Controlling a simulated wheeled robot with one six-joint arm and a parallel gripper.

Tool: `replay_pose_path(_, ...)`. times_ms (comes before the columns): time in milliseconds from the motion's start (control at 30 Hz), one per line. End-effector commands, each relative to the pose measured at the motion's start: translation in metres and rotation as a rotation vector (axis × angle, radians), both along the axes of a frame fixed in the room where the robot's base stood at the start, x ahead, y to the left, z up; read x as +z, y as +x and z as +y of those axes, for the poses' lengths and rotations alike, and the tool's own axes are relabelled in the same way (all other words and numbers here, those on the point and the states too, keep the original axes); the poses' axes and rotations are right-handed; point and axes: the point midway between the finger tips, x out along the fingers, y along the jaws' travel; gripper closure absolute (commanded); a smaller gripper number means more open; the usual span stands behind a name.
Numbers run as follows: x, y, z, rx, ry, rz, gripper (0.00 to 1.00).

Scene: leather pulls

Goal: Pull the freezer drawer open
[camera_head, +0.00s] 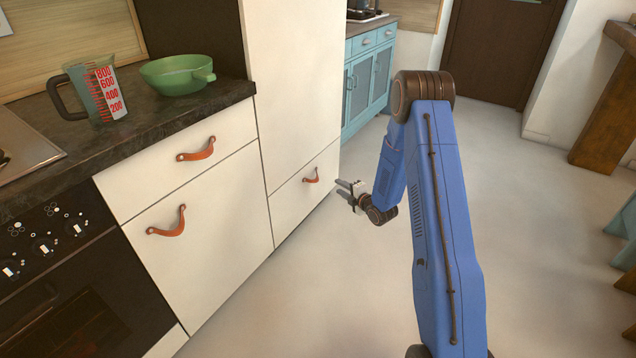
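The freezer drawer (298,208) is the white lower front of the tall white cabinet. It looks shut, flush with the panel above it. Its orange-brown leather pull (311,176) is near the top of the drawer front. My gripper (342,187) is to the right of the pull and a little lower in the picture, with its fingers pointing left towards the drawer front. The two fingers show a gap between them, with nothing seen in it. The gripper looks apart from the pull.
To the left, a white drawer and door carry similar leather pulls (196,150), beside a black oven (60,290). A green colander (178,74) and a measuring jug (98,90) stand on the dark counter. The pale floor (300,300) before the drawer is clear.

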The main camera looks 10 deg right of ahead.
Motion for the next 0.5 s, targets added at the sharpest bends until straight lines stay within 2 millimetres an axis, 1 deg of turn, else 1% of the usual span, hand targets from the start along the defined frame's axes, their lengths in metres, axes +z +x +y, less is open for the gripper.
replay_pose_path(33,-0.013,-0.001,0.001,0.012,-0.005,-0.014,0.7)
replay_pose_path(100,-0.023,-0.002,0.002,0.027,-0.013,-0.039,0.7)
replay_pose_path(200,-0.033,-0.003,0.003,0.043,-0.021,-0.064,0.7)
replay_pose_path(367,-0.039,-0.003,0.005,0.051,-0.025,-0.08,0.7)
replay_pose_path(500,-0.041,0.009,0.009,0.052,-0.026,-0.082,0.7)
